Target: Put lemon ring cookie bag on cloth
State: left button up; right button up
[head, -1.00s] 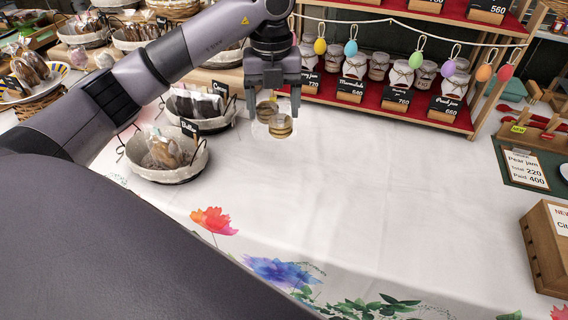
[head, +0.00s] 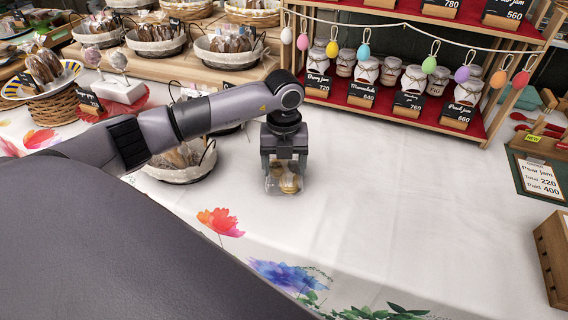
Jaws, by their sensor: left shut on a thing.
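My left gripper (head: 284,168) points down near the middle of the view. It is shut on a clear bag of round yellowish cookies, the lemon ring cookie bag (head: 289,184). The bag is at or just above the white cloth (head: 400,215); I cannot tell whether it touches. The cloth covers the table and has printed flowers along its front edge. My right gripper is not in view.
A lined basket of bagged cookies (head: 190,174) stands left of the bag, partly behind my left arm. A red shelf with jam jars (head: 366,72) and hanging eggs is at the back. A price board (head: 541,178) and wooden box lie right. The cloth's middle is clear.

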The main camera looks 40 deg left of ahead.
aim_at(284, 169)
pick_arm(q)
jog(key=shift+f, duration=0.1)
jog(key=o, duration=0.8)
notch_tip(284, 169, up, 12)
jog(key=shift+r, duration=0.2)
dwell(0.5)
